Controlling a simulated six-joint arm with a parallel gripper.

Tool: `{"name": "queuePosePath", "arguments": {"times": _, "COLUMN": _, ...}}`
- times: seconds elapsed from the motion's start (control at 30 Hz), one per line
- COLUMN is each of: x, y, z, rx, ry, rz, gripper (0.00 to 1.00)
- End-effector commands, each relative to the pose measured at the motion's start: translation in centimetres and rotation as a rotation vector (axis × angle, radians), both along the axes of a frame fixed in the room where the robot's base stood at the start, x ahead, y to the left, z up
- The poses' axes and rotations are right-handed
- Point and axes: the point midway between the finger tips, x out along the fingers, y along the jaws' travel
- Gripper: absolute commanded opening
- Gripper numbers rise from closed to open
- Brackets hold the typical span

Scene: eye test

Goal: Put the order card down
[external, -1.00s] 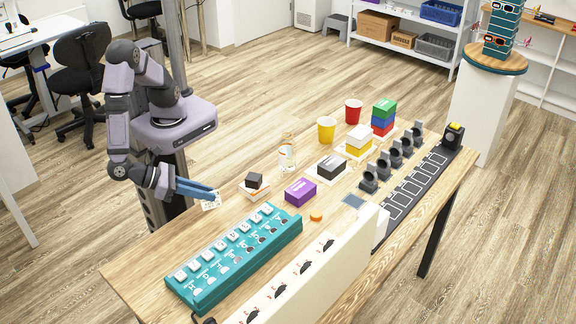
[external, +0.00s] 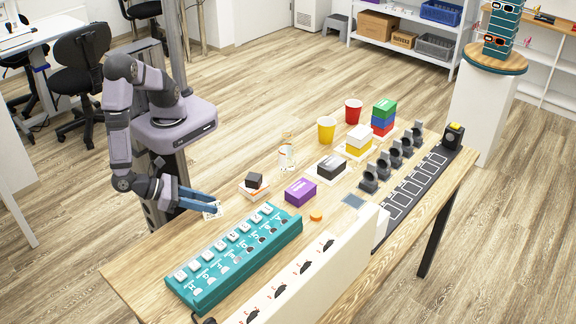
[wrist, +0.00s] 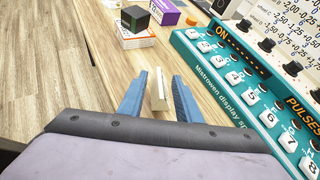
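The order card (external: 212,211) is a small white card with dark marks, at the table's near-left edge beside the teal panel. In the wrist view the card (wrist: 157,92) shows as a narrow cream upright shape. My gripper (external: 212,202) has blue fingers spread apart around the card. In the wrist view a narrow gap shows between the card and each finger of my gripper (wrist: 159,80). The card appears to stand on the table; its lower edge is partly hidden, so contact is hard to confirm.
The teal panel (external: 233,258) with white keys lies close on the right. A black block on a white and orange box (external: 254,188) sits just beyond the card. A purple box (external: 300,191) and a bottle (external: 287,153) stand farther on. Bare wood lies around the card.

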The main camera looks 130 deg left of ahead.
Motion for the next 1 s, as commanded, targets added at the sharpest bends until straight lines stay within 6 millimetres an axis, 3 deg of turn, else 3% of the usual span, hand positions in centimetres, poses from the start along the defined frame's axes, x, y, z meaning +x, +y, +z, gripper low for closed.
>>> {"name": "queuePosePath", "arguments": {"times": 0.47, "x": -0.4, "y": -0.6, "z": 0.4, "rx": -0.001, "ry": 0.0, "rz": -0.002, "gripper": 0.35}}
{"name": "queuePosePath", "arguments": {"times": 1.0, "x": -5.0, "y": -6.5, "z": 4.5, "rx": -0.002, "ry": -0.001, "rz": -0.004, "gripper": 0.35}}
